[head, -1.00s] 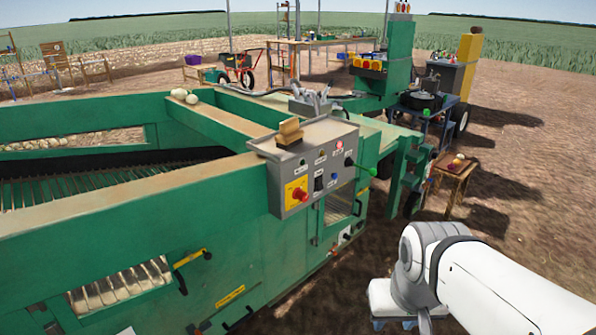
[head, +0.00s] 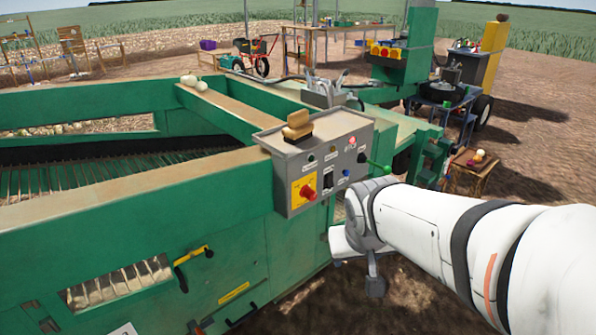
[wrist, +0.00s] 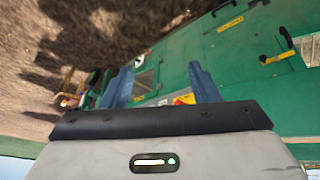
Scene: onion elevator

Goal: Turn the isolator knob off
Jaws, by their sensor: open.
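The isolator knob (head: 307,192) is red and sits on a yellow plate (head: 297,186) at the lower left of the grey control box (head: 340,150) on the green machine. My gripper (head: 374,284) is to the right of the control box and lower than the knob, apart from it, in front of the machine's side. In the wrist view its two dark blue fingers (wrist: 160,70) are spread with nothing between them. A small yellow and red patch (wrist: 184,99) shows near the right finger's base there; I cannot tell whether it is the knob's plate.
A tan block (head: 298,128) lies on top of the control box. A yellow handle (head: 192,256) and a yellow label (head: 232,293) are on the green side panel. Bare soil lies in front of the machine.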

